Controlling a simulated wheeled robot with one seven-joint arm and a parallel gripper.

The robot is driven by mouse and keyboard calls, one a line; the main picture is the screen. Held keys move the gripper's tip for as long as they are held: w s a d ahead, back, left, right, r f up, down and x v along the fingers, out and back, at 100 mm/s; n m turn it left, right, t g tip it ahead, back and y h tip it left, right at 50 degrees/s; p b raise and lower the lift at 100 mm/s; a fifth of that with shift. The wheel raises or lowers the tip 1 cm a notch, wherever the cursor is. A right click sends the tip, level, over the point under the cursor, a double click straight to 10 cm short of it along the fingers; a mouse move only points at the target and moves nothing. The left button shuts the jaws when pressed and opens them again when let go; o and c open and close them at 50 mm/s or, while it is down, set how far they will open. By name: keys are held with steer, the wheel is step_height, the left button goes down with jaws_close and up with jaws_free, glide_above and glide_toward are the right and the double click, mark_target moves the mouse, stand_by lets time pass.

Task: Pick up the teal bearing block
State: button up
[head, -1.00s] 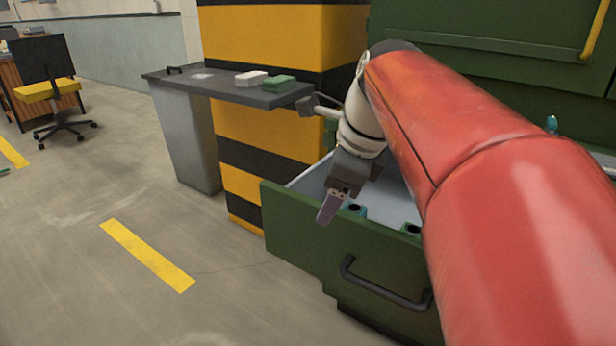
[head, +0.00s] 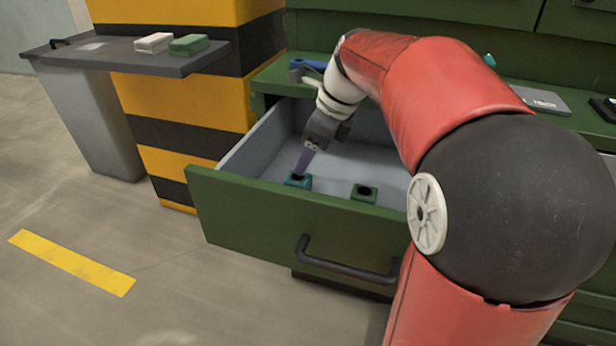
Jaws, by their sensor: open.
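A teal bearing block (head: 298,181) with a dark round hole sits in the open green drawer, near its front wall at the left. A green block (head: 364,193) with a similar hole sits to its right. My gripper (head: 302,168) reaches down into the drawer, its purple fingers right above or at the teal block. The fingers overlap the block's top in the picture, and I cannot tell whether they touch it. The gap between the fingers is hidden from this side; the jaws hold nothing that I can see.
The drawer (head: 270,226) has a grey inside, high walls and a black front handle (head: 345,262). A grey shelf (head: 110,55) with a white and a green block stands at the left by a striped pillar. A worktop with small items lies behind my red arm.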

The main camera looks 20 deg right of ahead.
mark_target(297, 177)
steer(key=x, duration=0.5)
steer(key=b+x, duration=0.1)
steer(key=x, duration=0.2)
steer(key=shift+d+f, duration=0.15)
steer(key=shift+d, duration=0.1)
steer(key=shift+c, duration=0.3)
steer(key=c, duration=1.2)
steer(key=shift+c, duration=0.5)
steer(key=shift+r, duration=0.2)
